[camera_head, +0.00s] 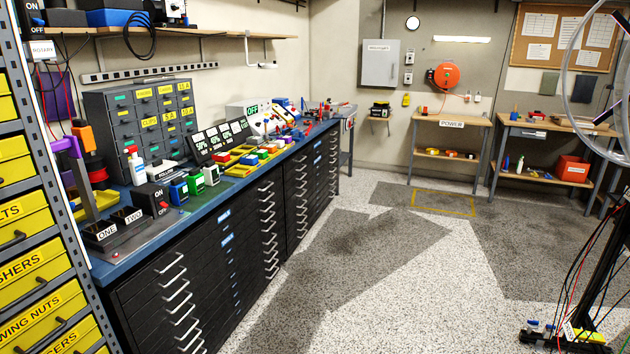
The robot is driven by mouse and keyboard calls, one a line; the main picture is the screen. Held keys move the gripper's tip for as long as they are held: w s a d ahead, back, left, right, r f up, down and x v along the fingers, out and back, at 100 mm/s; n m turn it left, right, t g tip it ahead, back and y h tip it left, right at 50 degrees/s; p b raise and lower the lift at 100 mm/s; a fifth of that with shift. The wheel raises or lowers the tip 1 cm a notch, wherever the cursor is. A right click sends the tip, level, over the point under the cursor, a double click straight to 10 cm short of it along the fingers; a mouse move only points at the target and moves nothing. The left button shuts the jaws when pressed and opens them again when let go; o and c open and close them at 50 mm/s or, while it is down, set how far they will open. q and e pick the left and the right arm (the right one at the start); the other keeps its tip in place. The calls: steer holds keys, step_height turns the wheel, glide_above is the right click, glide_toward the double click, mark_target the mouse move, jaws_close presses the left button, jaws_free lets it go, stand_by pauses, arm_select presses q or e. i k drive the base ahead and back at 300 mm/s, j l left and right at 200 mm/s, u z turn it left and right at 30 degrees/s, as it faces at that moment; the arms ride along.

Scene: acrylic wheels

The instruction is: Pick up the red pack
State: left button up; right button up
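Neither of my grippers is in view. On the blue-topped workbench (110,272) at the left, a row of small box-shaped packs stands near the front edge: a blue pack (179,192), a green pack (196,184) and another green-and-white pack (211,176). Farther along the bench, small coloured blocks sit in yellow trays (240,170). No larger red pack stands out in the row of packs.
Black drawers with protruding handles (175,290) front the bench. Switch boxes (150,198) and a grey drawer cabinet (145,120) stand on it. Yellow-drawer shelving (30,220) flanks the near left. The speckled floor (400,290) is open in the middle.

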mark_target(223, 158)
steer(key=i+u, duration=0.45)
steer(key=i, duration=1.5)
